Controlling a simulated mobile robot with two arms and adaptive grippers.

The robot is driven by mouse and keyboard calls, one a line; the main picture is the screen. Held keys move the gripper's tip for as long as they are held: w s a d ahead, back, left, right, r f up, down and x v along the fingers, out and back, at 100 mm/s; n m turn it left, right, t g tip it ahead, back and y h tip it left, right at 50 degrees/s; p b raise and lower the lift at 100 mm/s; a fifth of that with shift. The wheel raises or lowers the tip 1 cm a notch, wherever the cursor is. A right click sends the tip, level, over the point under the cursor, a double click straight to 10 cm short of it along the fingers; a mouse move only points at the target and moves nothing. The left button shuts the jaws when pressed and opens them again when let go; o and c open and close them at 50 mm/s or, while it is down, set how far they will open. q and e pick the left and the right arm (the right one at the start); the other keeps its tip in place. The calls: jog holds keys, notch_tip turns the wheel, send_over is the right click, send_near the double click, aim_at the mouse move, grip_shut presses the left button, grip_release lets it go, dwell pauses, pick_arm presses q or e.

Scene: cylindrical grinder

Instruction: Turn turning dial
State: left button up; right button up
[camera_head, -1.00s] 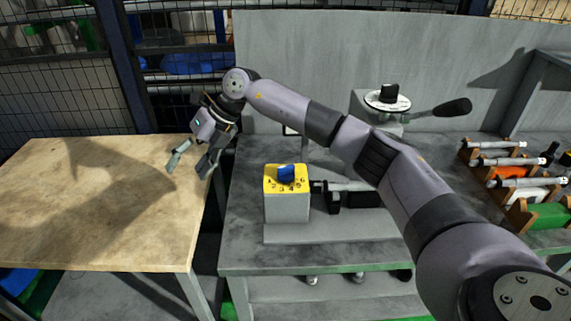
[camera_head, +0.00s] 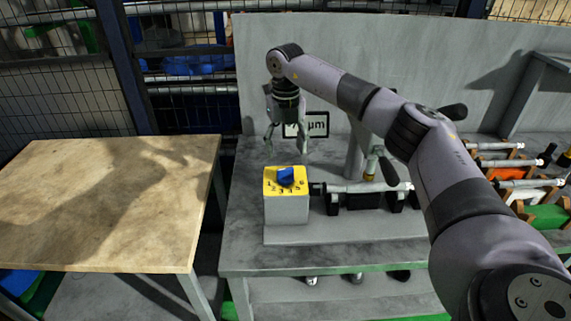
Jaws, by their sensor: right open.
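The turning dial (camera_head: 286,176) is a blue knob on the yellow numbered top of a grey box (camera_head: 286,208). The box stands on a grey base plate on the metal bench. My right gripper (camera_head: 286,150) points down with its fingers spread. In the picture it sits just above the dial and appears apart from it; its exact depth is hard to tell. Nothing is between its fingers. My left gripper is not in view.
A spindle-like tool (camera_head: 365,187) lies right of the box. Orange and green racks with metal tools (camera_head: 510,170) stand at the right. A sign (camera_head: 308,125) is on the back panel. A wooden table (camera_head: 105,200) at the left is clear.

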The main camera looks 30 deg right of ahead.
aim_at(285, 169)
notch_tip(285, 169, down, 7)
jog(key=shift+f+p, duration=0.15)
jog(key=shift+p, duration=0.4)
jog(key=shift+c, duration=0.4)
jog(key=c, duration=1.1)
